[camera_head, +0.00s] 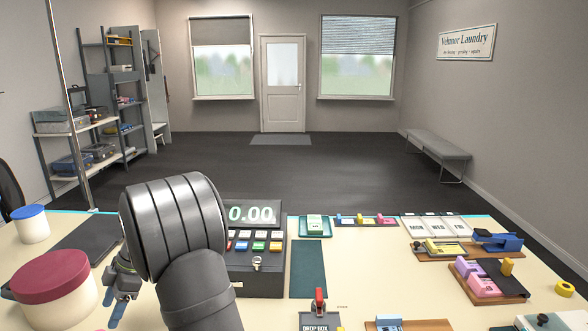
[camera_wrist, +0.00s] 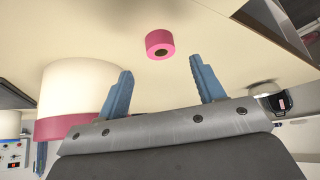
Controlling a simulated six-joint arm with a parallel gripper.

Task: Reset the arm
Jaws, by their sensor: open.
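My gripper (camera_wrist: 160,88) is open in the wrist view, with its two blue fingers apart and nothing between them. In the head view my gripper (camera_head: 119,297) is low at the left, partly hidden behind my dark arm link. It is over the counter (camera_head: 375,280), just right of a cream tub with a dark red lid (camera_head: 50,276). The tub also shows in the wrist view (camera_wrist: 80,88), beside the left finger. A pink roll (camera_wrist: 159,44) lies on the counter beyond the fingertips in the wrist view.
A cash register (camera_head: 256,262) reading 0.00 stands right of my arm. A white tub with a blue lid (camera_head: 31,223) is at the far left. Trays of small items (camera_head: 487,280) fill the right side. The counter between register and trays has clear patches.

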